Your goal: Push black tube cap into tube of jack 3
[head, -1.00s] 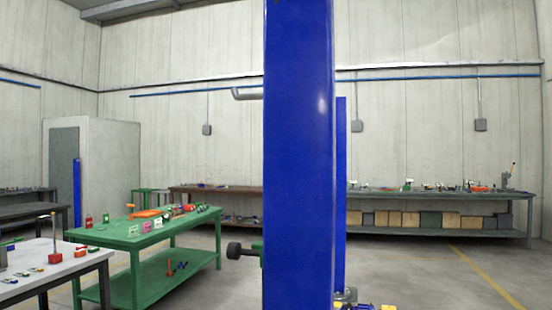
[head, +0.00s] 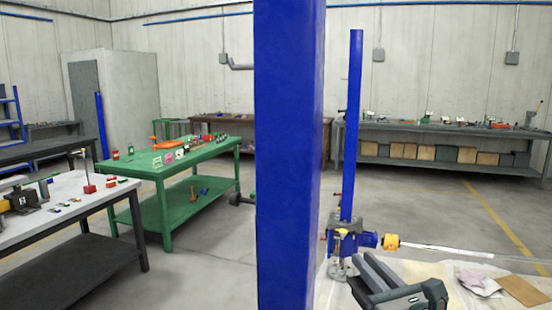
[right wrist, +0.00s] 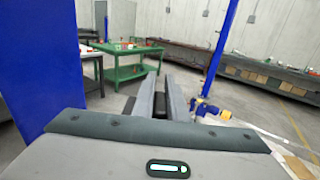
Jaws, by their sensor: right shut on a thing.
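My right gripper (head: 362,272) is at the lower right of the head view, its fingers pointing up and left. In the right wrist view its two grey fingers (right wrist: 160,88) are closed on a small dark piece, which looks like the black tube cap (right wrist: 158,98), mostly hidden between them. Just beyond the fingers stands a blue jack-like assembly (head: 366,240) with a yellow collar (head: 391,241) and a pale rod or tube (head: 440,249) running right. No jack number is readable, and I cannot see an open tube end. My left gripper is out of view.
A thick blue post (head: 288,150) stands close in front and blocks the middle. A pale work surface (head: 440,285) holds papers at the lower right. A green table (head: 150,170) and a grey-white table (head: 70,210) stand left. A long bench (head: 450,140) lines the back wall.

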